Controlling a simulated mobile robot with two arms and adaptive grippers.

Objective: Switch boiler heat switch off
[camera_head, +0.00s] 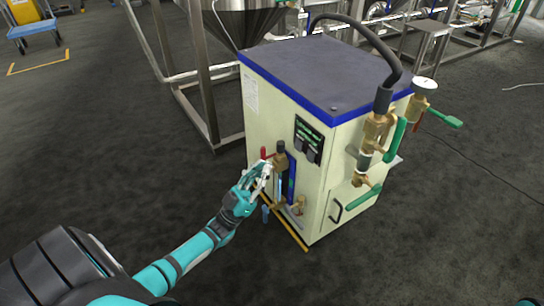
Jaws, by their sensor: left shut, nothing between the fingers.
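The boiler (275,120) is a cream cabinet with a dark top and blue trim, standing on the floor in the middle of the head view. A small black panel (308,139) with green markings and dark switches sits high on its front face. I cannot tell which way the switches are set. My left gripper (266,169) is shut and empty, in front of the boiler's brass fittings and red handle (263,153), left of and below the panel. I cannot tell whether it touches the fittings. My right gripper is not in view.
Brass valves with green handles (391,140) stick out on the boiler's right side, with a gauge (425,85) and a thick black hose (365,35). A steel tank on a frame (200,70) stands behind. A blue cart (33,27) is at the far left. Floor to the right is mostly clear.

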